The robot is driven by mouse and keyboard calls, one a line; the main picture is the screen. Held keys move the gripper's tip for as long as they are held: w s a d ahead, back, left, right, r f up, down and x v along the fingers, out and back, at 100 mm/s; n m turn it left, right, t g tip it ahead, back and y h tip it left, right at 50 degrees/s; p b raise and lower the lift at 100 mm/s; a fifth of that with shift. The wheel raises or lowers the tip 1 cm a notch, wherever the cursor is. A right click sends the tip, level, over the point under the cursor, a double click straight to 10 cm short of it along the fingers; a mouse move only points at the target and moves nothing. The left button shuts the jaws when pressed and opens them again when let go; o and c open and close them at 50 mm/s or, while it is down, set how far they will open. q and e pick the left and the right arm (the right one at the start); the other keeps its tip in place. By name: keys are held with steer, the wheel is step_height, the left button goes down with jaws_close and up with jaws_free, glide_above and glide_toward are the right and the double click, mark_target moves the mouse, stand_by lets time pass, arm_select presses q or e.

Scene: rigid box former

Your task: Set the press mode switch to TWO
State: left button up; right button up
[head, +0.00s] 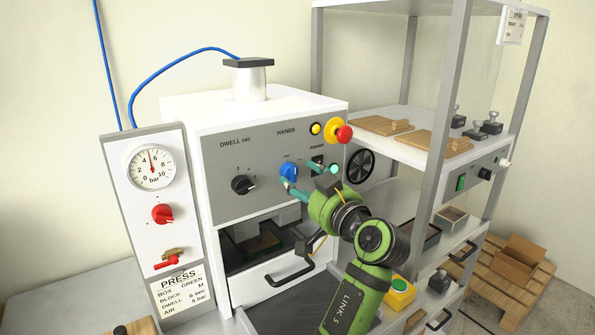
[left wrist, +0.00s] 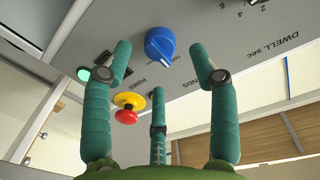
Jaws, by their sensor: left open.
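The blue switch knob (head: 288,171) sits under the HANDS label on the grey front panel of the press (head: 222,165). Its small position labels are too small to read. In the left wrist view the blue knob (left wrist: 159,44) shows a white pointer line slanting to the lower right. My left gripper (head: 308,177) is at the panel with its teal fingers spread. In the left wrist view its two longer-looking fingers stand on either side of the knob, with gaps, and the third finger (left wrist: 158,100) is below it. Contact is unclear in the head view. My right gripper is not in view.
A black DWELL dial (head: 242,184) lies left of the knob. A red and yellow emergency button (head: 343,134) and a lit green POWER light (head: 334,169) are to the right. A gauge panel (head: 150,219) stands left, shelves (head: 402,150) right. A drawer handle (head: 290,272) sticks out below.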

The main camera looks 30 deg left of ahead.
mark_target(294, 175)
arm_select(q)
steer(key=p+x, duration=0.1)
steer(key=x, duration=0.1)
steer(key=shift+w+a+r, duration=0.1)
steer(key=shift+a, duration=0.3)
steer(key=shift+w+a, duration=0.3)
steer(key=shift+a, duration=0.15)
